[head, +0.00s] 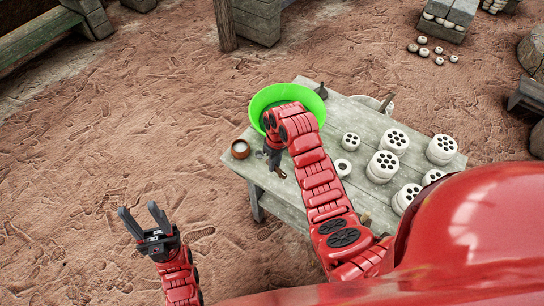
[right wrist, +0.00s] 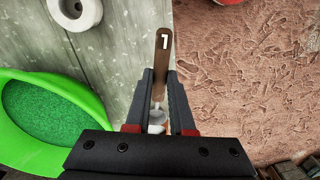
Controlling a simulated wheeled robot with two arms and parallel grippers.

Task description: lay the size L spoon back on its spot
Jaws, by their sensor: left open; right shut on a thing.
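A spoon with a brown handle (right wrist: 164,48) is between the fingers of my right gripper (right wrist: 161,78) in the right wrist view. Its handle bears one white mark, like a 1 or an upside-down L. Its lower end lies between the fingers, partly hidden by the gripper. In the head view my right gripper (head: 274,156) is over the table's left end, beside the green basin. My left gripper (head: 145,222) is open and empty, left of the table over bare ground. I cannot make out the spoon's spot.
The grey wooden table (head: 330,200) holds a green basin (head: 315,101), a small brown cup (head: 240,149) at the left edge, and several white pierced cylinders (head: 381,166) on the right. Bare reddish ground (head: 110,130) lies left of the table.

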